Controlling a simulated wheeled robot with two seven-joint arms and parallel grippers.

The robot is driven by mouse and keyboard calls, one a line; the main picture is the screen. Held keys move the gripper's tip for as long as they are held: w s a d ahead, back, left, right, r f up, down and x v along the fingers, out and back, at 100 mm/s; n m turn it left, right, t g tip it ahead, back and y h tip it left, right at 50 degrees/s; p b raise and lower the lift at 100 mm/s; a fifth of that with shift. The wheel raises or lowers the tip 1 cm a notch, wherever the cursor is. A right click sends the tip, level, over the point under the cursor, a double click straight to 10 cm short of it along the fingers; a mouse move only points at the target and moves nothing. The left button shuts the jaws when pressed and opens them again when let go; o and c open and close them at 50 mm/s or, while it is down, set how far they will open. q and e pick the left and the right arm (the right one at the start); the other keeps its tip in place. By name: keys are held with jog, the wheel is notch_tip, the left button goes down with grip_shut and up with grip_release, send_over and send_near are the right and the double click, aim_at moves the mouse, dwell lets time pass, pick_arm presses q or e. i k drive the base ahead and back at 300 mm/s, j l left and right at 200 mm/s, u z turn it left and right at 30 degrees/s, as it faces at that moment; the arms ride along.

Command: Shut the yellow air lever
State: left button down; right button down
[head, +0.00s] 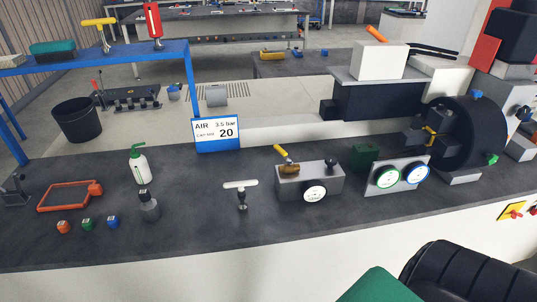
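The yellow air lever (282,152) sits on top of a grey block (318,185) on the dark bench, in the head view near the middle. It slants up and to the left above a brass-coloured fitting (289,169). The block has a round white gauge (315,194) on its front and a small black knob (331,166) on top. Neither of my grippers shows in the head view.
A white T-handle (241,187) stands left of the block. A panel with green-ringed and blue-ringed gauges (400,176) stands to its right. A white-and-green bottle (139,164) and dark cylinder (149,207) are further left. The bench front (330,225) below the block is clear.

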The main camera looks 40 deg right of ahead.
aim_at(276, 147)
jog(key=i+j+z, duration=0.35)
jog(key=j, duration=0.3)
jog(key=i+j+z, duration=0.15)
jog(key=j, duration=0.2)
